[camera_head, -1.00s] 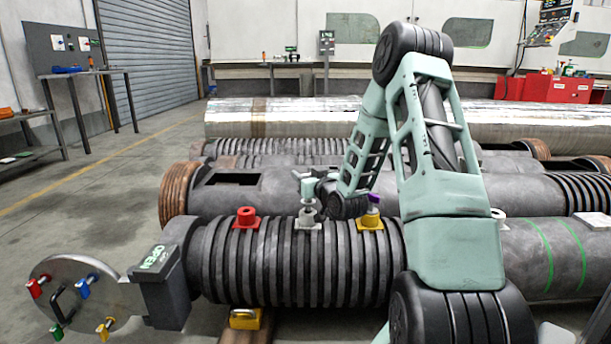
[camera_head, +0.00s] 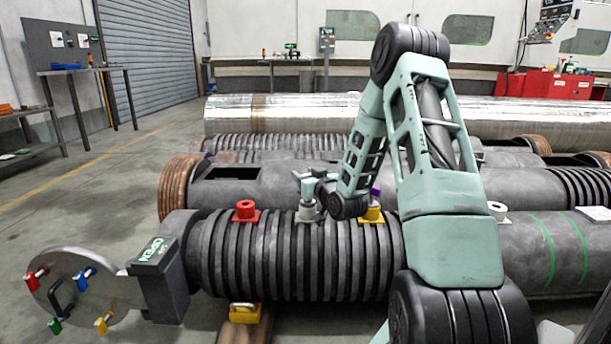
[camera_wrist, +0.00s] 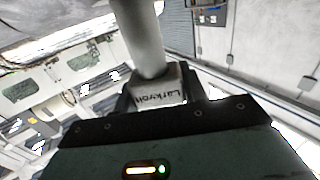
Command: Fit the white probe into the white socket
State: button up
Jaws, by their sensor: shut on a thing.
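My gripper (camera_head: 308,187) is over the ribbed black barrel (camera_head: 270,265) in the head view, small and partly behind my arm. In the wrist view, its dark jaws (camera_wrist: 160,97) are shut on the white probe (camera_wrist: 140,40), whose pale shaft runs out of the top of the picture. A white ring-shaped socket (camera_head: 497,210) sits farther right, partly hidden by my arm.
A red fitting (camera_head: 246,211) is left of the gripper and a yellow one (camera_head: 371,213) right of it, with a purple piece partly hidden behind my arm. A round plate with coloured handles (camera_head: 85,290) hangs at the barrel's left end. Open floor lies left.

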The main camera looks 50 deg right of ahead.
jog(key=shift+f, duration=0.4)
jog(key=o, duration=1.1)
jog(key=p+v, duration=1.1)
jog(key=v, duration=0.6)
jog(key=shift+s+p, duration=0.2)
jog(key=shift+p, duration=0.1)
